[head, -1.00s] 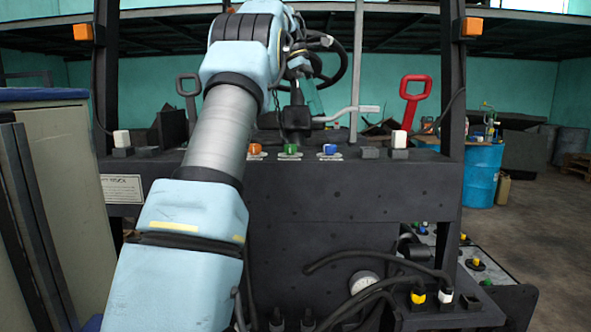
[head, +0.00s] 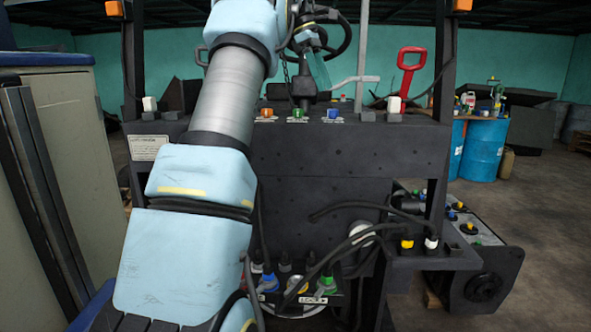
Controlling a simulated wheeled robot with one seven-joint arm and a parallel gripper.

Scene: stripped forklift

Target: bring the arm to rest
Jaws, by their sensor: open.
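My arm (head: 225,105) rises from the bottom left across the front of the forklift's dark panel, its upper end leaving the top of the picture. My gripper (head: 315,60) is small and partly hidden at the upper middle, in front of the steering wheel (head: 335,40) and above the panel's top. Its jaws look open, and I see nothing held between them. Whether it touches anything behind it cannot be told from this view.
The dark panel (head: 340,165) bears orange, green and blue buttons, with a red handle (head: 411,68) at right. Cables and connectors (head: 300,285) hang below. A beige cabinet (head: 75,150) stands close at left. Blue drums (head: 485,148) stand on open floor at right.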

